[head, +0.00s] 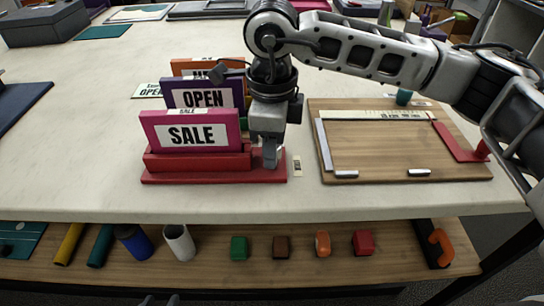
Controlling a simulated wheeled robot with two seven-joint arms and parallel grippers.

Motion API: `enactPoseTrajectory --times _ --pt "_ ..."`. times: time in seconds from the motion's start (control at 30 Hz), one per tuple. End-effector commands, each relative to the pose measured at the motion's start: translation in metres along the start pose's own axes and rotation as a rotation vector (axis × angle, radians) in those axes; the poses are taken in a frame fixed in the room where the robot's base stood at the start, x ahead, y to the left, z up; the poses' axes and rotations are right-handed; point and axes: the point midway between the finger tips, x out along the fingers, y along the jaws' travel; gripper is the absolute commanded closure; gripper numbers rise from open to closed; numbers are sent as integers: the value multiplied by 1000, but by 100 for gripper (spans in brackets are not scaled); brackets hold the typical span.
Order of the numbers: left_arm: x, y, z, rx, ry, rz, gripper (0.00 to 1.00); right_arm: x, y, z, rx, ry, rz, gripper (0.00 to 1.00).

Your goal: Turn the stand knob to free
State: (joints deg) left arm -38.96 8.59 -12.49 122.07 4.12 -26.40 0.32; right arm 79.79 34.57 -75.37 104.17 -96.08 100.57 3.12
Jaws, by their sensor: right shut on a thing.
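The red sign stand (213,177) sits near the table's front edge, left of centre. It holds a magenta SALE sign (152,133), with a purple OPEN sign (178,98) and an orange sign (180,66) in rows behind. My right gripper (271,157) points down at the stand's right end and is shut there on the stand knob. The knob itself is hidden by the fingers, so its setting cannot be read. A small label (297,167) lies on the table just right of the fingers. My left gripper does not show clearly in view.
A wooden board (400,155) with a ruler (375,115) and a red corner piece (458,146) lies to the right. A lower shelf (205,265) holds tubes, coloured blocks and an orange-handled tool (440,245). The table (75,125) left of the stand is mostly clear.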

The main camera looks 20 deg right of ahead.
Motion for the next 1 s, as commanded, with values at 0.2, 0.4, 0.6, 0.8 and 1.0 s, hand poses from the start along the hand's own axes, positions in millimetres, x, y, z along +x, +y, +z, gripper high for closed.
enactPoseTrajectory --times 0.2,0.4,0.6,0.8,1.0 --pt "9 2 8 -39 28 14 64 3 -1 1 -204 -5 -5 93" --pt "13 4 13 -54 46 19 64 2 -1 1 -394 -5 -5 93" --pt "16 2 16 -44 66 17 64 1 -1 1 -579 -5 -5 93" --pt "18 2 17 -34 81 18 64 0 -1 1 -740 -5 -5 93" --pt "19 3 19 -28 87 21 64 -1 -1 1 -858 -6 -5 93"
